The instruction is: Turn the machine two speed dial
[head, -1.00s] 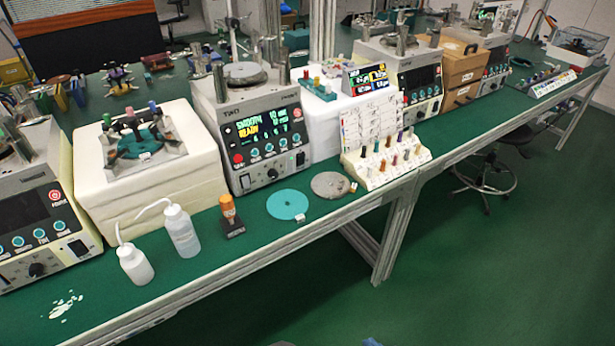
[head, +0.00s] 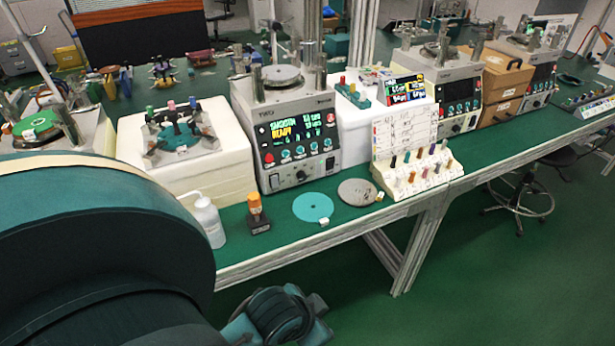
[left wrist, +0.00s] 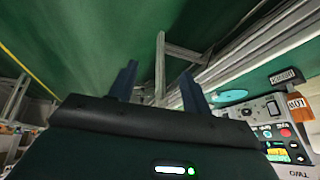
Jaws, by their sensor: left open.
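Machine two (head: 268,142) stands on the green bench in the head view, its lit screen showing "SMOOTH" and "READY". Its dark speed dial (head: 301,175) is low on the front panel, below a row of buttons. My right gripper is not in view.
An orange-capped bottle (head: 256,213), a white wash bottle (head: 209,222), a teal disc (head: 312,207) and a grey disc (head: 357,192) lie or stand along the bench's front. A rack of coloured pegs (head: 418,172) is right of them. Open floor lies in front.

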